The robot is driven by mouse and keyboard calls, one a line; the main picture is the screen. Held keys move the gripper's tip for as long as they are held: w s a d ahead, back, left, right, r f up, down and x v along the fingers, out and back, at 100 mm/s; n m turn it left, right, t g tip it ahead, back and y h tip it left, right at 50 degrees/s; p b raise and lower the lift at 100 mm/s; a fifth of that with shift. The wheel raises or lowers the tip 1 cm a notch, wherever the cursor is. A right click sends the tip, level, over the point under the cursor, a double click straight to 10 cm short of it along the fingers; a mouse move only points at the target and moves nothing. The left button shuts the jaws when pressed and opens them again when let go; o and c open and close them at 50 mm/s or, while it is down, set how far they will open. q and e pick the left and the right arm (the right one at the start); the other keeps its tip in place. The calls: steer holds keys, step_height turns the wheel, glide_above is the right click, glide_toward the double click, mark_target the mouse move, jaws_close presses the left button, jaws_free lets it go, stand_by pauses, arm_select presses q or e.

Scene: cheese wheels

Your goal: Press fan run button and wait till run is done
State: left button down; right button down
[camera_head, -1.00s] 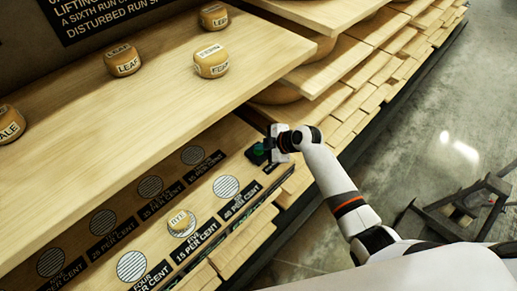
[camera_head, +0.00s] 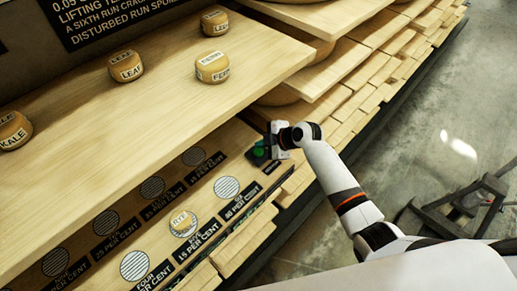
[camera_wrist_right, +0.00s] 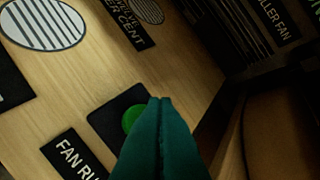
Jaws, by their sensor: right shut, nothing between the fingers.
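The fan run button is a green button on a dark square plate, seen in the right wrist view (camera_wrist_right: 131,118), beside a black label (camera_wrist_right: 75,160) that reads "FAN RU", the rest cut off. In the head view the green spot (camera_head: 259,152) shows at the right end of the lower shelf. My right gripper (camera_wrist_right: 160,102) is shut and empty; its dark green fingers overlap the right part of the button in the wrist view. Whether the fingers touch it, or the button is pressed in, I cannot tell. My left gripper is not in view.
A dark frame (camera_head: 470,205) stands on the floor at right.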

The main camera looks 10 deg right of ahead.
mark_target(262, 153)
step_height(262, 153, up, 4)
steer(key=p, duration=0.2)
steer(key=shift+r+p, duration=0.2)
steer(key=shift+p, duration=0.2)
steer(key=shift+f, duration=0.1)
stand_by(0.3)
